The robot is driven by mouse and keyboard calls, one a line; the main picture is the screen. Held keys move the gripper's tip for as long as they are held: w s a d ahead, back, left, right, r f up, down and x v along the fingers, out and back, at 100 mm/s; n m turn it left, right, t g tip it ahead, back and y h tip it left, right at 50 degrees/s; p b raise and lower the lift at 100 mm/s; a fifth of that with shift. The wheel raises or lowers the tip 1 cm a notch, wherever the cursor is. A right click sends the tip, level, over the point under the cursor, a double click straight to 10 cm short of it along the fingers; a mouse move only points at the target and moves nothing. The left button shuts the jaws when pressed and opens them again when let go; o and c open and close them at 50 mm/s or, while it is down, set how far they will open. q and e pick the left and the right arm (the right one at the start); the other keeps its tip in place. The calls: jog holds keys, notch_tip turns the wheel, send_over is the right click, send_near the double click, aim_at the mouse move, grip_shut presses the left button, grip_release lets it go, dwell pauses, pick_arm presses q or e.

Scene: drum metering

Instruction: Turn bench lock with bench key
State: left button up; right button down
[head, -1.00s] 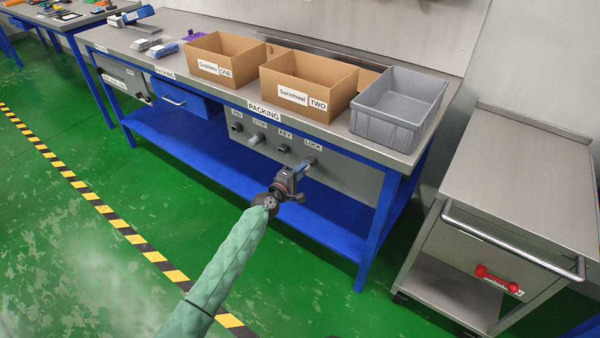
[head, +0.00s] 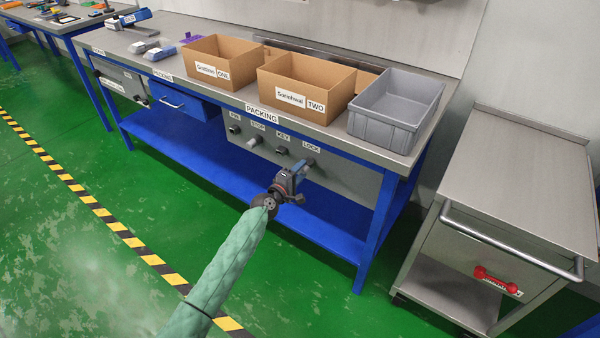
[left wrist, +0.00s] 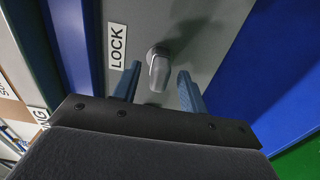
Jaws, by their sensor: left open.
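The bench lock (left wrist: 155,52) is on the grey panel beside the LOCK label (left wrist: 117,45) in the left wrist view. A grey rounded piece (left wrist: 159,74) sticks out from it towards my gripper; I cannot tell whether this is the bench key or part of the lock. My left gripper (left wrist: 157,85) is open, its two blue fingers on either side of this piece with gaps showing. My right gripper is not in view.
The packing bench (head: 340,137) carries two cardboard boxes (head: 222,62) (head: 305,88) and a grey tote (head: 396,110). A dark fitting (head: 282,151) sits under the KEY label. A blue lower shelf (head: 190,150) runs below. A steel cart (head: 515,180) stands right.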

pick_arm(q)
jog(key=v, duration=0.8)
jog(key=shift+w, duration=0.1)
dwell(0.4)
